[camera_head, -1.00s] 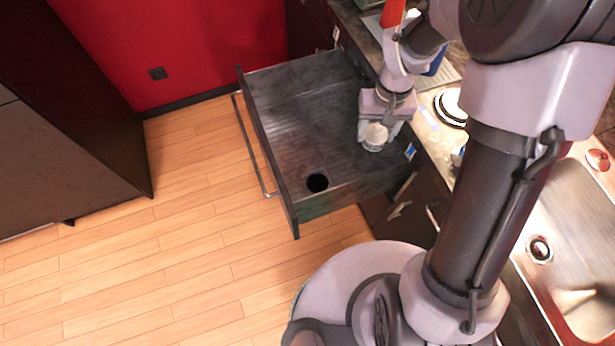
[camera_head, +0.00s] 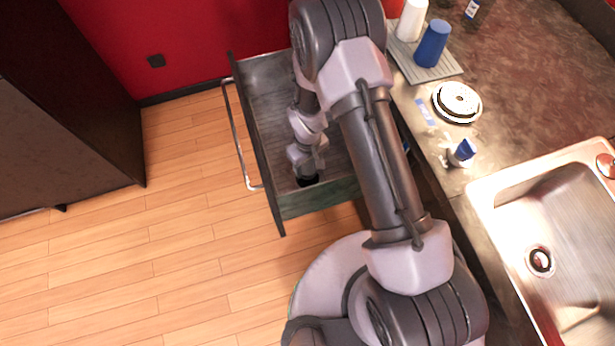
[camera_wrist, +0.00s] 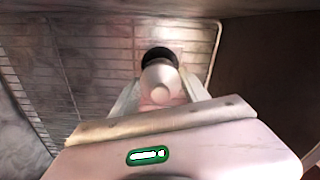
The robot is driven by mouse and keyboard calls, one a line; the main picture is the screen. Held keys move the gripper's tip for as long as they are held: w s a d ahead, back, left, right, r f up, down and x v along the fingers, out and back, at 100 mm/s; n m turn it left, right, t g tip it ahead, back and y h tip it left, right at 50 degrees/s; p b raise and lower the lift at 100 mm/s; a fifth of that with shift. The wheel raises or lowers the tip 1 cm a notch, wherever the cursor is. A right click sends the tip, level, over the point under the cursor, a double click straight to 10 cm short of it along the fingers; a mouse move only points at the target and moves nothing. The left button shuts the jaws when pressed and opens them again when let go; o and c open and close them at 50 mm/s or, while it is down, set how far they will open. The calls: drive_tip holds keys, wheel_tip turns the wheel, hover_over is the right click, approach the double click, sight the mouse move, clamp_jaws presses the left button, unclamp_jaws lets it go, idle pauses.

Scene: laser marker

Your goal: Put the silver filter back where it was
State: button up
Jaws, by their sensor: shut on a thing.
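My gripper (camera_head: 307,168) is inside the open drawer (camera_head: 263,112), low near its front end. In the wrist view, my gripper (camera_wrist: 158,98) is shut on a pale round knob-like piece, the silver filter (camera_wrist: 160,82). The filter is hidden under the gripper in the head view. A round black spot (camera_wrist: 160,56) shows just beyond the filter in the wrist view, and its edge shows below my gripper in the head view (camera_head: 308,182). I cannot tell whether it is a hole or a disc, or whether the filter touches it.
The drawer's side walls stand close around my gripper. On the counter at right are a blue cup (camera_head: 432,44), a white cup (camera_head: 411,20), a drying mat (camera_head: 445,68), stacked plates (camera_head: 457,102), a small blue-topped item (camera_head: 463,152) and a sink (camera_head: 545,215).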

drive_tip(key=shift+f+b, duration=1.1)
drive_tip(key=shift+f, duration=1.8)
drive_tip(key=o, duration=1.4)
drive_tip(key=shift+r, duration=0.1)
drive_tip(key=shift+r, duration=0.1)
wheel_tip(320, 180, up, 12)
drive_tip(key=p, duration=0.5)
drive_tip(key=shift+r+p, duration=0.15)
drive_tip(key=shift+p, duration=0.2)
wheel_tip(320, 180, up, 14)
drive_tip(key=w+d+m+t, duration=0.1)
drive_tip(key=w+d+m, duration=0.1)
drive_tip(key=m, duration=0.1)
wheel_tip(320, 180, up, 8)
drive_tip(key=m+t, duration=0.1)
hover_over(308, 173)
drive_tip(key=w+d, duration=0.3)
drive_tip(key=d, duration=0.1)
drive_tip(key=s+d+r+m+t, duration=0.1)
drive_tip(key=s+r+m, duration=0.1)
drive_tip(key=s+r, duration=0.4)
drive_tip(key=s+d+r+m+t+y, duration=0.1)
drive_tip(key=s+d+r+m, duration=0.1)
drive_tip(key=s+r, duration=0.3)
drive_tip(key=s+d+r+m+t+y, duration=0.1)
drive_tip(key=s+r+m, duration=0.1)
drive_tip(key=s+r, duration=0.4)
drive_tip(key=shift+s+d+r+m+t, duration=0.2)
drive_tip(key=shift+s+r+m+t, duration=0.1)
drive_tip(key=shift+s+m+t, duration=0.15)
